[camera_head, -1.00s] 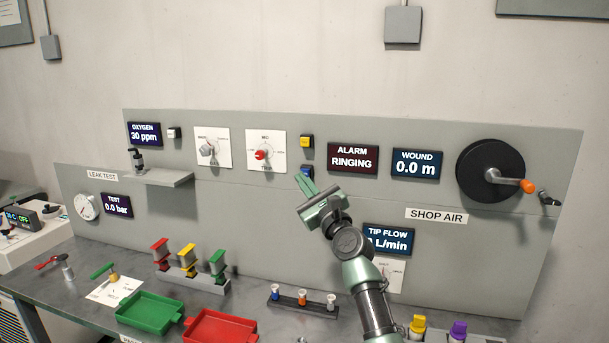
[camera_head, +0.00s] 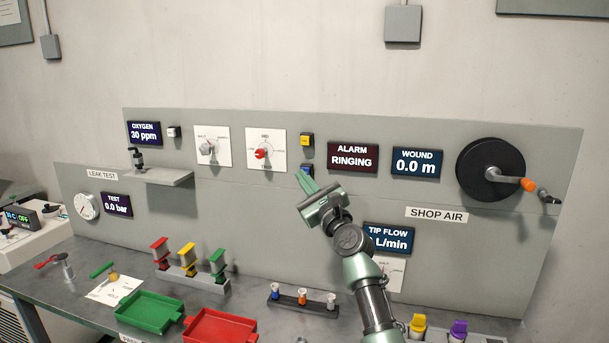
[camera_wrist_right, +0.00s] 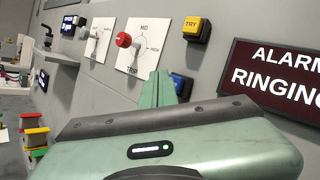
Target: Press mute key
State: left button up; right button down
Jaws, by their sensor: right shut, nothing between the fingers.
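A blue key (camera_head: 307,171) sits on the grey panel, below a yellow key (camera_head: 306,140). The blue key also shows in the right wrist view (camera_wrist_right: 182,86), partly behind my fingers; any label on it is hidden or too small to read. My right gripper (camera_head: 305,182) is shut and empty, its green fingers pointing up at the panel, their tips just at the lower part of the blue key. I cannot tell whether they touch it. The alarm display (camera_head: 353,158) right of the keys reads "ALARM RINGING". My left gripper is not in view.
The red selector knob (camera_head: 263,154) is left of the keys. The wound display (camera_head: 418,162) and a crank reel (camera_head: 490,170) are to the right. Below, the bench holds a green tray (camera_head: 128,318), a red tray (camera_head: 240,318) and a small holder (camera_head: 303,304).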

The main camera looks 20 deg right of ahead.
jog(key=shift+w+d+b, duration=0.4)
jog(key=shift+w+b, duration=0.15)
jog(key=shift+b, duration=0.05)
dwell(0.8)
dwell(0.3)
jog(key=shift+s+a+p, duration=0.5)
jog(key=shift+s+p, duration=0.3)
jog(key=shift+p, duration=0.35)
jog(key=s+a+p, duration=0.1)
jog(key=s+p, duration=0.1)
jog(key=s+a+p, duration=0.1)
jog(key=s+p, duration=0.1)
jog(key=shift+a+p, duration=0.3)
jog(key=shift+a, duration=0.1)
